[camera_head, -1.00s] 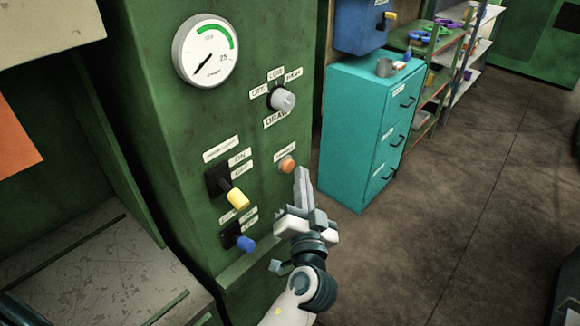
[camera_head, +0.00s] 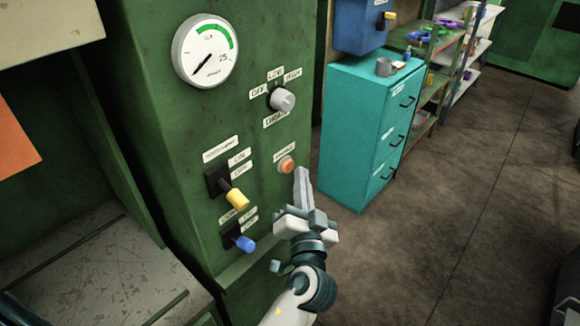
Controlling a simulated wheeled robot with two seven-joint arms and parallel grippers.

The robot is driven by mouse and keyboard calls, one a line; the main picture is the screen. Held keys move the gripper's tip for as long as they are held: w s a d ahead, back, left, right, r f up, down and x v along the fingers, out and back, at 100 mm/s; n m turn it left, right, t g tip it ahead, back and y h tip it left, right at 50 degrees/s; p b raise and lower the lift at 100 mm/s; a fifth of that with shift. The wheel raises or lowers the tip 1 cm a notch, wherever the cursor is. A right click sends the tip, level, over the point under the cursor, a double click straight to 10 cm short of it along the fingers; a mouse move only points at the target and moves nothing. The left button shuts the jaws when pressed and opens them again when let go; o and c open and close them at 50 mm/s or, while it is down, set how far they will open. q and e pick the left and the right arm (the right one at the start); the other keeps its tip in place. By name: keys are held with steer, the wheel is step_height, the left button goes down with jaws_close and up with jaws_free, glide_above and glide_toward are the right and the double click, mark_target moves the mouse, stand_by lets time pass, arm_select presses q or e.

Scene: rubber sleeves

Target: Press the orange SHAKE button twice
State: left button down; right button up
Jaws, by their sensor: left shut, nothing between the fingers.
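The orange button (camera_head: 287,165) is a small round knob on the front of the green machine (camera_head: 190,140), below a small white label (camera_head: 284,153) whose lettering is too blurred to read. My left gripper (camera_head: 300,172) is shut and empty. Its fingertips are just right of the button in the picture and seem apart from it; the depth of the gap is hard to judge. My right gripper is not in view.
A round gauge (camera_head: 206,52) is at the top. A teal cabinet (camera_head: 350,150) stands to the right.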

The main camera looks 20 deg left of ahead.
arm_select(q)
steer(key=shift+w+a, duration=0.3)
steer(key=shift+a, duration=0.4)
stand_by(1.6)
steer(key=shift+d, duration=0.1)
steer(key=shift+s+d+b, duration=0.35)
steer(key=shift+d+b, duration=0.15)
